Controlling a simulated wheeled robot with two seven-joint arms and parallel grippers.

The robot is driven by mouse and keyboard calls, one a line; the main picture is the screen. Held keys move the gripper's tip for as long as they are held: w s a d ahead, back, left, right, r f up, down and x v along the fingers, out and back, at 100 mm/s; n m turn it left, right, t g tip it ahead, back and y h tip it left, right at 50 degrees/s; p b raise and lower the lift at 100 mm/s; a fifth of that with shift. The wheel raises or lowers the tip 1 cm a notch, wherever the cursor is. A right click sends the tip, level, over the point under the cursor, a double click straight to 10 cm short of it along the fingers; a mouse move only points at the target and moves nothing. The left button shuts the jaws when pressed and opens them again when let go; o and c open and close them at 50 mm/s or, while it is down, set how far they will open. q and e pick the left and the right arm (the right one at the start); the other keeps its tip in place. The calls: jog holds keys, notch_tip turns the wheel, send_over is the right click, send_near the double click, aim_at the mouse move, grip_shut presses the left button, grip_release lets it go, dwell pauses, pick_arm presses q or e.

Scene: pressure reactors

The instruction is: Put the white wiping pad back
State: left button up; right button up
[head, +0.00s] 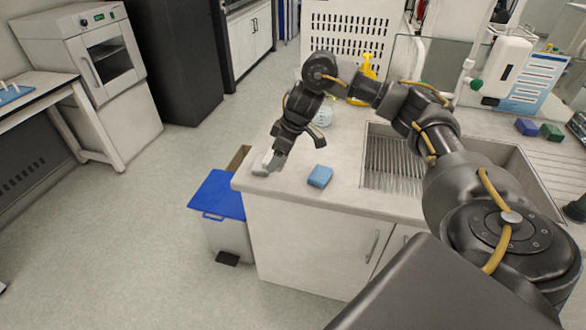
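A small pale piece that looks like the white wiping pad (261,168) is at the near left corner of the counter. My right gripper (273,160) reaches down to it from above, with its fingertips at or against it. The fingers and the pad blend together, so I cannot tell whether the fingers are closed on it, or whether it rests on the counter. My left gripper is not in view.
A blue sponge (319,176) lies on the counter (345,200) right of the gripper. A sink (393,165) is further right. A yellow bottle (368,66) and a glass flask (324,115) stand behind. A blue-lidded bin (217,195) stands on the floor left of the counter.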

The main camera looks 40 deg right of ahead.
jog(key=b, duration=0.2)
send_over(289, 173)
jog(key=s, duration=0.1)
jog(key=f, duration=0.6)
jog(key=shift+s+d+f, duration=0.1)
jog(key=shift+d+f, duration=0.15)
jog(key=shift+f, duration=0.05)
jog(key=shift+d+f, duration=0.15)
jog(key=shift+f, duration=0.25)
jog(key=shift+d+f, duration=0.1)
jog(key=shift+f, duration=1.35)
jog(key=o, duration=0.9)
jog(key=shift+f, duration=0.15)
